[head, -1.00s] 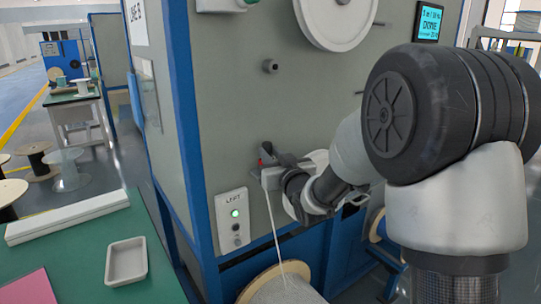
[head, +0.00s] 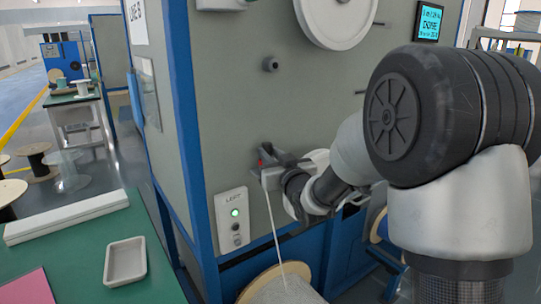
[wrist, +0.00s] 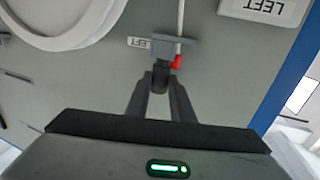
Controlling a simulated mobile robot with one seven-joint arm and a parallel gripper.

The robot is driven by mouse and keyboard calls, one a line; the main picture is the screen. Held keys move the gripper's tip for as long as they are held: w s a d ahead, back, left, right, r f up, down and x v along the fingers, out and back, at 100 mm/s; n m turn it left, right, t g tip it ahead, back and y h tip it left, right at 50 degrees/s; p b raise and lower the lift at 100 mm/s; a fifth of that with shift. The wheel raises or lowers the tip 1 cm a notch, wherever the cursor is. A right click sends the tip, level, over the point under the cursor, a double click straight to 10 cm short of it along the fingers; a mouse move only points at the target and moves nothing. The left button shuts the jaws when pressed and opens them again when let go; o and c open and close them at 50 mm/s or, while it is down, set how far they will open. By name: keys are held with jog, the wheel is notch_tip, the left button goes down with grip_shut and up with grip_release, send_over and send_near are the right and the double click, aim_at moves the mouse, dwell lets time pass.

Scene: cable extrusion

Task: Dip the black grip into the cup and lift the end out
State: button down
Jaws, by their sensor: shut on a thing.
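My gripper (wrist: 160,92) is shut on a small black grip (wrist: 160,76) in the wrist view. The grip meets the underside of a grey block (wrist: 165,46) on the machine face in that picture; I cannot tell how far it sits inside. A red piece (wrist: 176,62) is beside it. A white cable (wrist: 180,18) runs from the block. In the head view, my gripper (head: 290,178) is at the grey bracket with a red piece (head: 262,161), and the cable (head: 274,225) hangs down to a spool (head: 283,290). I cannot make out a separate cup.
The machine's grey panel (head: 230,110) stands close behind the gripper. A LEFT box with a green light (head: 234,214) is below left, and a white reel (head: 335,18) above. A green table (head: 60,260) at left carries a white tray (head: 125,262).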

jog(key=shift+r, duration=0.15)
jog(key=shift+r+p, duration=0.85)
jog(key=shift+r, duration=1.1)
